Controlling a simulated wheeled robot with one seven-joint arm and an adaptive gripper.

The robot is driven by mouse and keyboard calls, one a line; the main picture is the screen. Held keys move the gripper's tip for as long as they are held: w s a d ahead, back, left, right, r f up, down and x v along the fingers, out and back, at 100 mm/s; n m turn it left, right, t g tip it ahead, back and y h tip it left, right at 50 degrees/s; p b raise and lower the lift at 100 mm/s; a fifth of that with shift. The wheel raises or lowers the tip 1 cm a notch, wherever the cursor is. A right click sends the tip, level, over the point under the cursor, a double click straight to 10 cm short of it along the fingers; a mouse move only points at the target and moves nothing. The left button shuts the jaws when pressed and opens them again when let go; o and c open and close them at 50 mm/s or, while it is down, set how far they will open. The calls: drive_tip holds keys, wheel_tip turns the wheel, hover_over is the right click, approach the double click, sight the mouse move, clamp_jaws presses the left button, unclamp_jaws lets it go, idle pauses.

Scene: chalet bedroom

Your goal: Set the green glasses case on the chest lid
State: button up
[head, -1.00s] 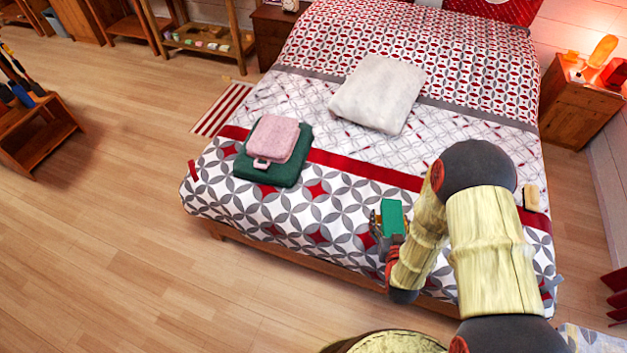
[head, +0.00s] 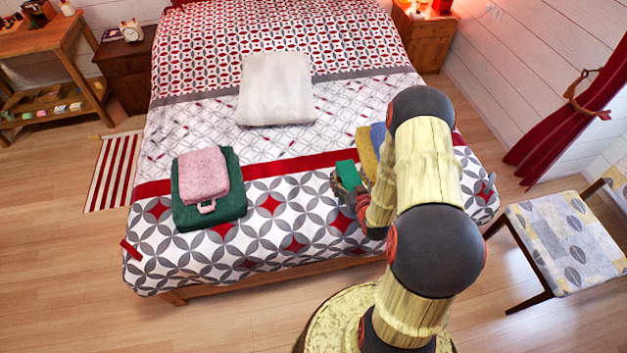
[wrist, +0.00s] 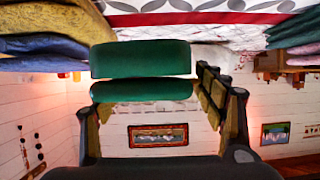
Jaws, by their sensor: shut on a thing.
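The green glasses case (head: 346,174) is held in my gripper (head: 351,188), above the front part of the bed in the head view. In the wrist view the case (wrist: 140,60) fills the space between the fingers of my gripper (wrist: 155,92), which is shut on it. The case shows as two green rounded halves with a dark gap. My arm covers part of the bed behind and beside the gripper. I cannot make out a chest lid in either view.
The bed (head: 272,212) bears a pink folded cloth (head: 203,172) on a green one (head: 238,202), and a white blanket (head: 275,88). Yellow cloth (head: 366,148) and blue cloth (head: 378,137) lie by my arm. A chair (head: 566,243) stands right; floor (head: 70,290) is clear at left.

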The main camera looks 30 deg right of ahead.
drive_tip(key=shift+s+d, duration=0.15)
drive_tip(key=shift+d, duration=0.5)
drive_tip(key=shift+s+d, duration=0.15)
drive_tip(key=shift+d, duration=0.45)
drive_tip(key=shift+w+f, duration=0.25)
drive_tip(key=w+a+f+b, duration=0.3)
drive_tip(key=w+a+f, duration=0.1)
drive_tip(key=w, duration=0.4)
drive_tip(key=b, duration=0.2)
hover_over(323, 184)
wheel_tip(323, 184, down, 5)
drive_tip(key=shift+s+f, duration=0.1)
drive_tip(key=shift+s, duration=0.05)
drive_tip(key=shift+w+f+b, duration=0.2)
drive_tip(key=shift+f+b, duration=0.65)
drive_tip(key=shift+f, duration=0.85)
drive_tip(key=shift+f, duration=0.2)
drive_tip(key=o, duration=1.4)
drive_tip(key=shift+c, duration=0.2)
drive_tip(key=shift+r, duration=0.1)
